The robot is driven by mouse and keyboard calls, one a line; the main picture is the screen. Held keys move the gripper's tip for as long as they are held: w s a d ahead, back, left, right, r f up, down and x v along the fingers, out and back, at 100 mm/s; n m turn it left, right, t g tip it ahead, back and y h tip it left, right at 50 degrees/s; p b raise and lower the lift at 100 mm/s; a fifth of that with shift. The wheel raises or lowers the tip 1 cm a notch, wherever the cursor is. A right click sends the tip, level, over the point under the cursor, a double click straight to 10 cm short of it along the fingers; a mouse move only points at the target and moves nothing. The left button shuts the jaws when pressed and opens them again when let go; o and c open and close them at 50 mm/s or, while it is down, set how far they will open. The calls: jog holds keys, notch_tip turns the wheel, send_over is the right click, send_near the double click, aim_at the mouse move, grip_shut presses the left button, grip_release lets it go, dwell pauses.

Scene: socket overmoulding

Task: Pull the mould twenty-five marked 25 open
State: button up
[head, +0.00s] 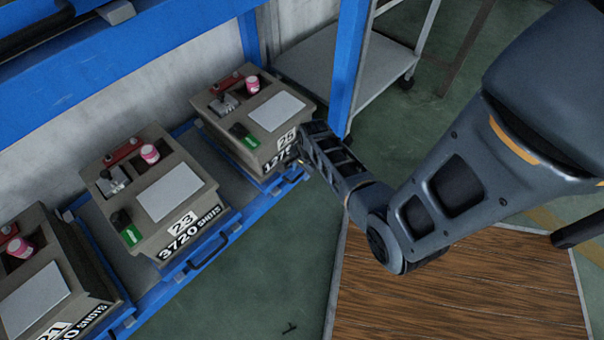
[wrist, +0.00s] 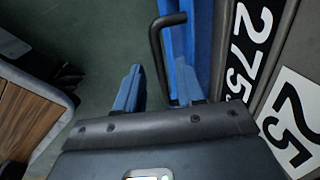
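The mould marked 25 (head: 235,105) is a grey-brown block with a white label on top, on a blue-edged sliding tray (head: 262,183) at the far end of the row. Its number plate (wrist: 292,122) shows at the right of the wrist view. A black bar handle (wrist: 158,60) stands out from the tray's blue front edge (wrist: 178,25). My gripper (head: 300,162) is at the tray's front, beside the mould's front right corner. In the wrist view its two blue fingers (wrist: 157,88) are apart, with the handle bar appearing between them. I cannot tell whether they touch it.
Mould 23 (head: 150,195) and another mould (head: 45,285) sit nearer on the same blue rack. A blue post (head: 347,65) and a wheeled grey shelf (head: 385,65) stand behind. A wood-topped surface (head: 450,295) lies below my arm. Green floor lies between it and the rack.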

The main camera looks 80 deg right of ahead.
jog(key=shift+w+f, duration=0.1)
jog(key=shift+f, duration=0.45)
grip_shut()
dwell(0.4)
